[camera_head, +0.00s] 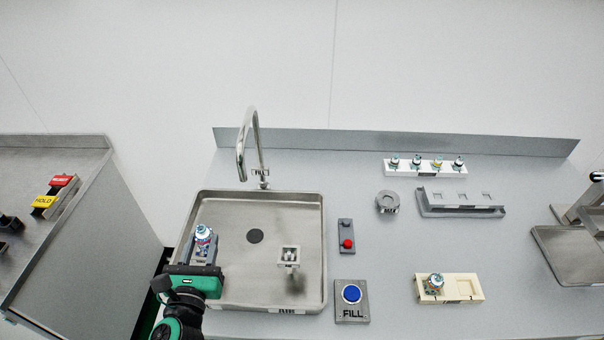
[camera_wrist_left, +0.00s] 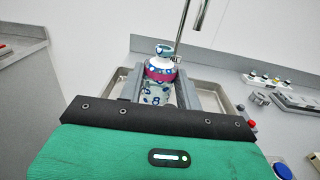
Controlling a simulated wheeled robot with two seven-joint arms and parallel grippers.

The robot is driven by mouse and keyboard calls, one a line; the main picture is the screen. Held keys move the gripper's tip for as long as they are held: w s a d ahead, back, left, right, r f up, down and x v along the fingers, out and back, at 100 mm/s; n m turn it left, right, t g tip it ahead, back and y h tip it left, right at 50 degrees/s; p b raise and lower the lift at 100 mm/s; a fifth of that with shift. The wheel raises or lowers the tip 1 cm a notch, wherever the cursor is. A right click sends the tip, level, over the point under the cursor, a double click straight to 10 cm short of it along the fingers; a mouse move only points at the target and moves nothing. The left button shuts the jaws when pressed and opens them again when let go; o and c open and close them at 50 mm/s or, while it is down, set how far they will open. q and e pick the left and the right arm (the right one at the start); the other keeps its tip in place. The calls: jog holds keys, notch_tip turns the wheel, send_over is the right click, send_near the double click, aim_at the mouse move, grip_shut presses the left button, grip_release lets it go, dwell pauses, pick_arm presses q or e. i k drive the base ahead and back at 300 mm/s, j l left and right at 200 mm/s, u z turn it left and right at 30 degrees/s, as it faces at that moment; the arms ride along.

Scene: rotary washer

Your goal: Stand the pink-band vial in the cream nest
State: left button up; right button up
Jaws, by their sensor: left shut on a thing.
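My left gripper (camera_head: 203,248) is shut on the pink-band vial (camera_head: 203,233) and holds it upright over the left part of the sink. In the left wrist view the pink-band vial (camera_wrist_left: 160,76) stands between the fingers, with a magenta band below its white and blue top. The cream nest (camera_head: 476,291) lies on the counter at the front right, well apart from my gripper. Another vial (camera_head: 435,284) stands in its left part, and its right part shows an empty recess. My right gripper is not in view.
The sink (camera_head: 315,260) has a tall faucet (camera_head: 254,140) behind it and a small grey holder (camera_head: 288,257) inside. A red-button box (camera_head: 347,243) and blue FILL button (camera_head: 351,294) stand between sink and nest. A white rack (camera_head: 426,173) holds several vials behind a grey rack (camera_head: 460,210).

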aim_at(464, 289)
jog(key=z, duration=0.45)
jog(key=k+l+z, duration=0.1)
jog(key=z, duration=0.35)
jog(key=k+z, duration=0.1)
jog(key=z, duration=0.4)
jog(key=l+z, duration=0.15)
jog(key=z, duration=0.3)
jog(key=l+z, duration=0.1)
jog(key=z, duration=0.35)
jog(key=k+l, duration=0.05)
